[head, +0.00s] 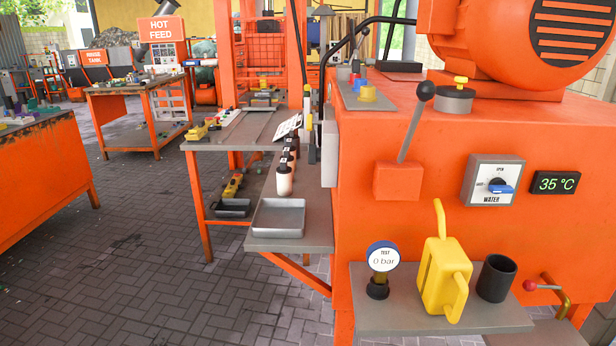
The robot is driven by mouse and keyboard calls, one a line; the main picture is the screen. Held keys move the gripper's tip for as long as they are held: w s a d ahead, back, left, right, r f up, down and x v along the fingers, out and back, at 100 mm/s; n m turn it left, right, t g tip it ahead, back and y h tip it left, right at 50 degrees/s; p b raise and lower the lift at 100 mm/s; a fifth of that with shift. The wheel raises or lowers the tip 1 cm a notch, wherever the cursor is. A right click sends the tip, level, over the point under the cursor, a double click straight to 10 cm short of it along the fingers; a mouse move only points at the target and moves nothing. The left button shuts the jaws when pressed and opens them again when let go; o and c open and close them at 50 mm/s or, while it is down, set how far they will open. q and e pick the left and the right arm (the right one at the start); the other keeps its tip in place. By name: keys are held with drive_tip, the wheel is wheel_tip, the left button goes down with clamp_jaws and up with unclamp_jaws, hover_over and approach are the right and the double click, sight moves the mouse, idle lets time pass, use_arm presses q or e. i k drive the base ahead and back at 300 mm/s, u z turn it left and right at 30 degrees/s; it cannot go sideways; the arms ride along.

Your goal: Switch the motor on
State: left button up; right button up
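A large orange motor-like housing (515,40) with a black slotted vent sits on top of the orange machine (440,140) at the right. A lever (412,125) with a black ball knob rises from an orange box on the machine's front, tilted to the right. A grey panel (366,96) with yellow and blue knobs lies on the machine's top left. No label shows which control is the motor switch. Neither of my grippers is in view.
A WATER valve plate (492,181) with a blue handle and a 35 °C display (555,183) are on the front. A shelf (420,322) below holds a 0 bar gauge (383,257), yellow can (443,275) and black cup (496,278). Paved floor (150,250) is clear at left.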

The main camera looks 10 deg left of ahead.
sight(314, 152)
drive_tip(key=z, duration=0.2)
drive_tip(key=k, duration=0.45)
drive_tip(key=u, duration=1.25)
drive_tip(key=i, duration=0.85)
drive_tip(key=z, duration=0.65)
drive_tip(key=i, duration=0.7)
drive_tip(key=k, duration=1)
drive_tip(key=u, duration=2.15)
drive_tip(key=i, duration=0.3)
drive_tip(key=z, duration=0.95)
drive_tip(key=i, duration=1)
drive_tip(key=z, duration=0.9)
